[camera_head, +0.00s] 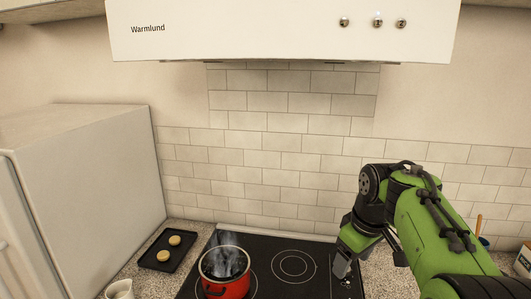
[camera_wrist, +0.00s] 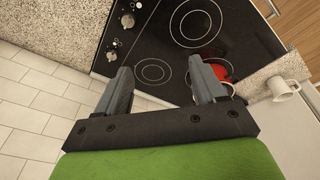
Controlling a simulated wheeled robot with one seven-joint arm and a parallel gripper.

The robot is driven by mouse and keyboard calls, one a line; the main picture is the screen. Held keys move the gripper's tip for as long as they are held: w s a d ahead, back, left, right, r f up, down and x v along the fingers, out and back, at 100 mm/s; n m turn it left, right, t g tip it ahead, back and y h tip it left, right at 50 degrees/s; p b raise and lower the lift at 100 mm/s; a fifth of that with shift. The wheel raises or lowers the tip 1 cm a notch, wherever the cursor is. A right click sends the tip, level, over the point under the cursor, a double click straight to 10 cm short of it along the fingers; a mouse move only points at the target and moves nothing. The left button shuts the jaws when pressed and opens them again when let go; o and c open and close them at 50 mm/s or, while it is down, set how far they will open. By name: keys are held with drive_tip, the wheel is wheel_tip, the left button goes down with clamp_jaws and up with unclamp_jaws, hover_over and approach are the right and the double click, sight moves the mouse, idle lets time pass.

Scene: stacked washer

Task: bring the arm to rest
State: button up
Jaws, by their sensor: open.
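My arm (camera_head: 425,222), green and black, reaches in from the lower right of the head view and bends downward over the right side of the black cooktop (camera_head: 262,262). My gripper (camera_head: 343,266) points down above the cooktop's right part. In the wrist view my gripper (camera_wrist: 160,80) shows its two grey fingers spread apart with nothing between them. The cooktop (camera_wrist: 185,55) lies beyond the fingers. Its distance from the fingertips is hard to tell.
A red pot (camera_head: 232,289), dark inside and apparently steaming, stands on the cooktop's left. A black tray (camera_head: 158,263) with two round pieces and a white mug (camera_head: 119,291) are farther left. A white hood (camera_head: 270,30) hangs above. A white fridge-like cabinet (camera_head: 95,190) stands left.

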drive_tip(key=s+a+r+m+t, duration=0.1)
drive_tip(key=s+a+m, duration=0.1)
drive_tip(key=s, duration=0.6)
drive_tip(key=s+a+r+m+t, duration=0.1)
drive_tip(key=s+a+m, duration=0.1)
drive_tip(key=s, duration=0.5)
drive_tip(key=s+f+m+t, duration=0.1)
drive_tip(key=s+f+m, duration=0.1)
drive_tip(key=s+f, duration=0.3)
drive_tip(key=s, duration=0.4)
drive_tip(key=shift+s+d+f+m+h, duration=0.2)
drive_tip(key=shift+s+m+h, duration=0.1)
drive_tip(key=shift+s, duration=0.1)
